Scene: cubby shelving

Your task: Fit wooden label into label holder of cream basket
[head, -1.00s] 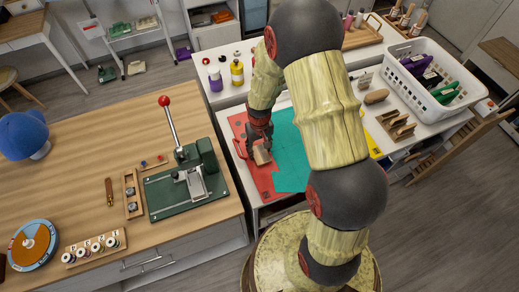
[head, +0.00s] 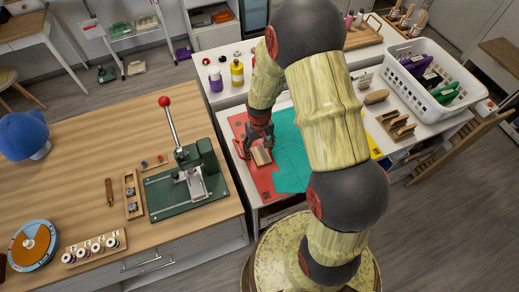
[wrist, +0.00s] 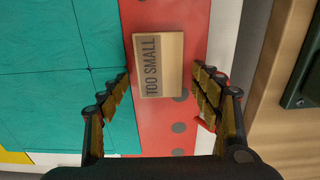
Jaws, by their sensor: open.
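The wooden label (head: 261,155), a light block marked "TOO SMALL", lies on the red mat beside the teal mat. It also shows in the wrist view (wrist: 172,82), its lettering running up its left side. My gripper (head: 260,137) is open and empty just above it, with its fingers apart on either side of the label in the wrist view. A white or cream slatted basket (head: 408,84) with purple and green items stands on the right-hand table. I cannot make out a label holder on it.
A green lever press (head: 172,192) stands on the wooden table to the left. Bottles (head: 237,73) stand behind the mats. Wooden slotted stands (head: 398,126) and a brush (head: 376,97) sit between my arm and the basket. The red mat (head: 268,188) is clear in front of the label.

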